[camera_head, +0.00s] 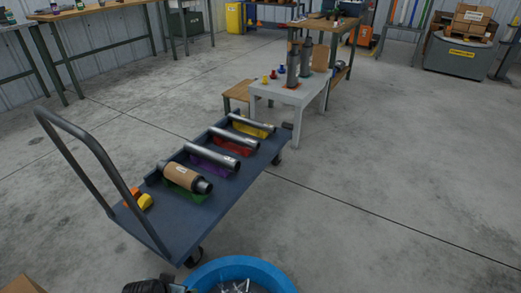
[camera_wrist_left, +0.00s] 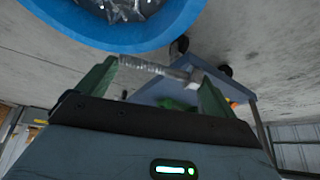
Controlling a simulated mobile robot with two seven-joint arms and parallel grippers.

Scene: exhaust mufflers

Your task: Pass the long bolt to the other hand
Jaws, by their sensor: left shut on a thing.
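In the left wrist view, my left gripper (camera_wrist_left: 158,76) is shut on a long grey bolt (camera_wrist_left: 148,67). The bolt lies crosswise between the two green fingers, with its threaded shank to the left and its head by the right finger. In the head view, only a dark part of my left gripper (camera_head: 153,286) shows at the bottom edge, left of a blue tub (camera_head: 215,276). The bolt cannot be made out there. The tub holds shiny metal pieces, partly cut off by the frame. My right gripper is not in view.
A dark blue cart (camera_head: 225,198) with a tall handle carries several muffler pipes on coloured holders and small orange and yellow pieces. Behind it stands a white table (camera_head: 300,92) with upright grey cylinders. The concrete floor at right is clear.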

